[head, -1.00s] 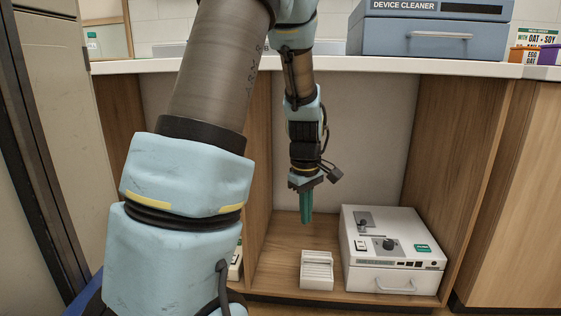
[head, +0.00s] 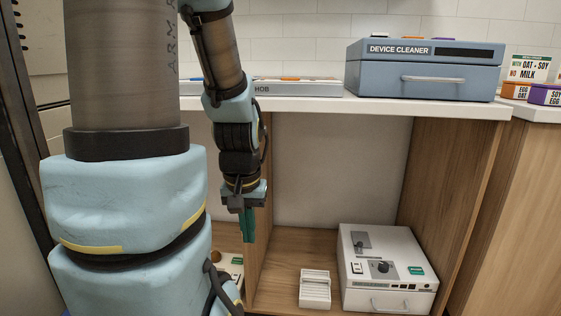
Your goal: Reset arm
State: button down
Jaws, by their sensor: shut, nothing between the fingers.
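My gripper (head: 248,226) hangs fingers down at the left of the open cubby under the counter, in the head view. Its green fingers are shut with nothing between them. It is above the cubby floor and apart from the things there. My arm fills the left of the view and hides part of the counter and the left compartment.
A white device (head: 388,270) with a knob and a white slotted rack (head: 315,288) stand on the cubby floor (head: 285,262). On the counter (head: 320,103) sit a blue device cleaner (head: 425,72), a flat hob (head: 297,88) and cartons (head: 528,70). A wooden divider (head: 263,240) stands near my gripper.

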notch_tip(320, 180, up, 28)
jog(key=p, duration=2.6)
jog(key=shift+r, duration=0.2)
